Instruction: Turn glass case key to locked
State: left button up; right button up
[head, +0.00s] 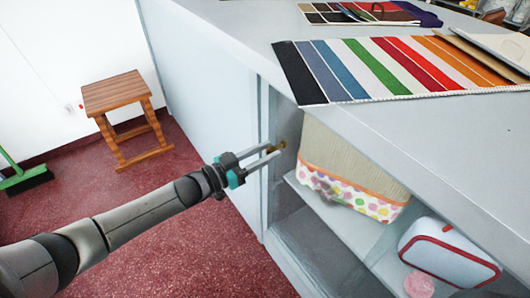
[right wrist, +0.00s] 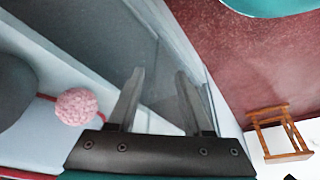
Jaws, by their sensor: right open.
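A small brass-coloured key (head: 283,144) sits at the front frame of the grey cabinet (head: 268,215), under the counter, in the head view. My left gripper (head: 275,150) reaches in from the left with its fingertips right at the key. Its two fingers are apart, and a brass bit shows near the tips. I cannot tell whether they touch the key or which way the key is turned. My right gripper (right wrist: 157,85) is open and empty in the right wrist view; the key cannot be made out there.
The counter (head: 300,25) carries colour swatches (head: 390,70). Cabinet shelves hold a dotted basket (head: 350,185), a white red-trimmed case (head: 447,250) and a pink pompom (head: 418,284), also in the right wrist view (right wrist: 78,105). A wooden stool (head: 115,93) stands on red floor.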

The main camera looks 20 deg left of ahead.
pick_arm(q)
grip_shut()
